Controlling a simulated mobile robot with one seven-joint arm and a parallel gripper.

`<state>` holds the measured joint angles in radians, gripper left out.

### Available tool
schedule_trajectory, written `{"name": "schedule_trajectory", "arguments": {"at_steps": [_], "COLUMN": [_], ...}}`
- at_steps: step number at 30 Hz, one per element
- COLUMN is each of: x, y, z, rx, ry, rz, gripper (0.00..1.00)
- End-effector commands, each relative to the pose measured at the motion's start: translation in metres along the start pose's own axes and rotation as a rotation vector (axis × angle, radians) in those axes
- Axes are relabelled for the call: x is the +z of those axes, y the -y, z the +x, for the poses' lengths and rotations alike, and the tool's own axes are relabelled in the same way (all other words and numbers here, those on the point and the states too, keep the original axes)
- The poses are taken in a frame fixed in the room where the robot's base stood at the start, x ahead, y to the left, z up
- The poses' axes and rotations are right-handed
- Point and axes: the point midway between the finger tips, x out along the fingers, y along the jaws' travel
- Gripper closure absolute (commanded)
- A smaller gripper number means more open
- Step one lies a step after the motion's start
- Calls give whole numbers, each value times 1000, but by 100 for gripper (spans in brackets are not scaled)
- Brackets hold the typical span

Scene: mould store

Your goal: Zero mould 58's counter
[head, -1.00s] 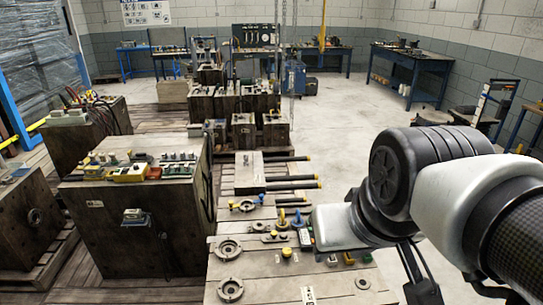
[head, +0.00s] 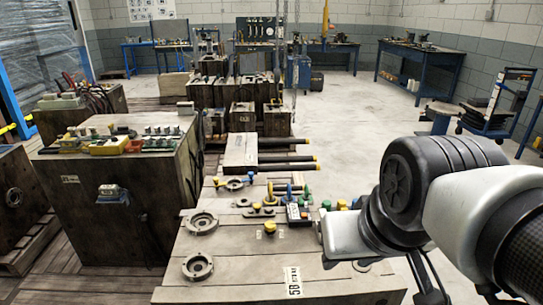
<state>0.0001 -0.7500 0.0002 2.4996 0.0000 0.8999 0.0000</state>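A wooden-looking mould block (head: 240,272) stands close in front of me, with a white tag (head: 293,282) on its top that seems to read 58, turned sideways. A small dark box with a light face and a red spot (head: 298,213) sits on this top; I cannot tell whether it is a counter. A large mould block (head: 120,222) to the left has a small pale device (head: 112,195) on its front, its digits too small to read. My gripper (head: 428,290) shows only as dark parts at the lower right, beside the near block; its fingertips are unclear.
Two ring fittings (head: 200,222) and coloured knobs lie on the near top. Black rods (head: 285,158) stick out to the right behind them. Clear concrete floor (head: 350,110) lies beyond. A trolley (head: 490,105) and a blue workbench (head: 420,62) stand at the right.

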Motion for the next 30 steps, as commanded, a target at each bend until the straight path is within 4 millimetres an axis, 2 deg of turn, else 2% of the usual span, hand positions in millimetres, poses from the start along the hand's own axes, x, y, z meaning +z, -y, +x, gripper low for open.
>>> {"name": "schedule_trajectory", "arguments": {"at_steps": [1,6,30], "x": [0,0,0], "y": [0,0,0], "z": [1,1,0], "rx": [0,0,0], "ry": [0,0,1], "rz": [0,0,0], "gripper": [70,99,100]}}
